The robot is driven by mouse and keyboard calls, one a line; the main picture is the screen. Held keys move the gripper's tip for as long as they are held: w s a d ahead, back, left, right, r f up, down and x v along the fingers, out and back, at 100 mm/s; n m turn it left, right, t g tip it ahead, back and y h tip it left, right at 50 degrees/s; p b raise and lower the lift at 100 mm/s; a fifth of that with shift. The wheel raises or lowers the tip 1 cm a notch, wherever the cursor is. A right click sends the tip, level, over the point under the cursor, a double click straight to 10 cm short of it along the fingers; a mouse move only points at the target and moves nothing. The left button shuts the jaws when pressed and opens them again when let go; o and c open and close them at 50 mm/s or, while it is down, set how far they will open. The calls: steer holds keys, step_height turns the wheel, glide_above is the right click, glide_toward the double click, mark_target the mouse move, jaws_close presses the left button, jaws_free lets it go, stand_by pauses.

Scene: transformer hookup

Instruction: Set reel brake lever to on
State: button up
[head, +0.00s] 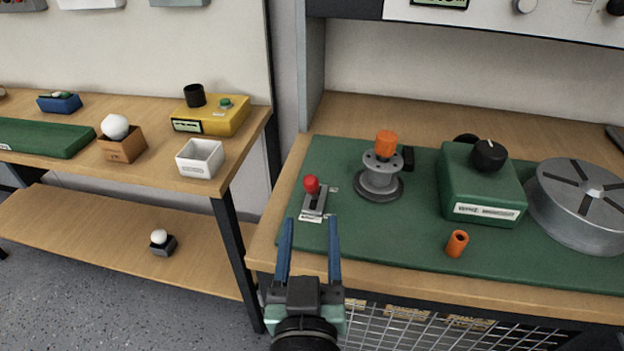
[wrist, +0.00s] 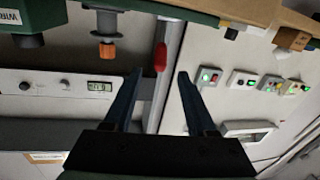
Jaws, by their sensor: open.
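The reel brake lever (head: 312,187) has a red knob on a grey slotted base with small labels beside it. It stands at the left end of the green mat on the right bench. I cannot read which setting it is at. Its red knob also shows in the wrist view (wrist: 160,57), beyond and between my fingertips. My gripper (head: 309,222) is open, its two blue fingers apart, near the bench's front edge and just short of the lever. Nothing is between the fingers. The reel stand (head: 380,180) with an orange top is right of the lever.
A green box with a black knob (head: 480,185), a grey round drum (head: 580,205) and an orange tube (head: 457,243) stand on the mat (head: 400,245). A left bench holds a white tray (head: 200,158) and a yellow box (head: 212,116). A gap separates the benches.

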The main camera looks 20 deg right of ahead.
mark_target(311, 191)
steer(key=x, duration=0.9)
steer(key=shift+w, duration=0.35)
jaws_close()
stand_by(1.0)
